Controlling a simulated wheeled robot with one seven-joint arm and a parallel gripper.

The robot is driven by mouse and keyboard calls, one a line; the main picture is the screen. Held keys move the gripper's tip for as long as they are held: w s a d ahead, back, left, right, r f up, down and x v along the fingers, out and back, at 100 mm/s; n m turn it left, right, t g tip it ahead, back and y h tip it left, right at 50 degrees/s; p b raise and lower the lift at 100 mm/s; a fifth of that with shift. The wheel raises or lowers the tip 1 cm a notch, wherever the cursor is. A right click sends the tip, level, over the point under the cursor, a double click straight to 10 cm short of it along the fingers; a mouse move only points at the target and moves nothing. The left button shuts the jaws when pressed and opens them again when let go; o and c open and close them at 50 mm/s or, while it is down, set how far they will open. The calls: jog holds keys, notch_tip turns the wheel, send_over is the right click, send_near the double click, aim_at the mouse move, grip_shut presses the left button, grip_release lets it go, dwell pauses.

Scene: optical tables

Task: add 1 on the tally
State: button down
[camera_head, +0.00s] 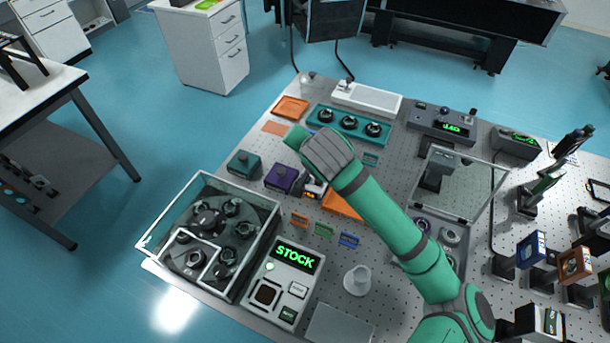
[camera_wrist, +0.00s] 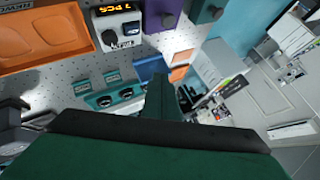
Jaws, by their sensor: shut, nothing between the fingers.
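A small white device with an orange-lit display, likely the tally (camera_head: 313,191), stands on the pegboard table beside the purple box. In the wrist view the device (camera_wrist: 117,24) shows at the top, with a dark round knob and a blue-grey button under its display. My gripper (camera_head: 295,133) is shut and empty, above the table beyond the purple box. In the wrist view its green fingers (camera_wrist: 164,97) are together, apart from the device. My wrist and arm pass close to the device in the head view.
A purple box (camera_head: 281,178) and a teal box (camera_head: 243,163) stand left of the device. An orange tray (camera_head: 345,206) is at its right. A teal three-knob panel (camera_head: 348,124) lies behind. A STOCK panel (camera_head: 283,283) and a glass-walled case (camera_head: 157,222) are in front.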

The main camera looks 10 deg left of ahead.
jog(key=shift+f, duration=4.4)
jog(key=shift+f, duration=0.15)
jog(key=shift+f, duration=0.2)
jog(key=shift+f, duration=0.45)
jog(key=shift+r, duration=0.85)
jog(key=shift+r, duration=2.5)
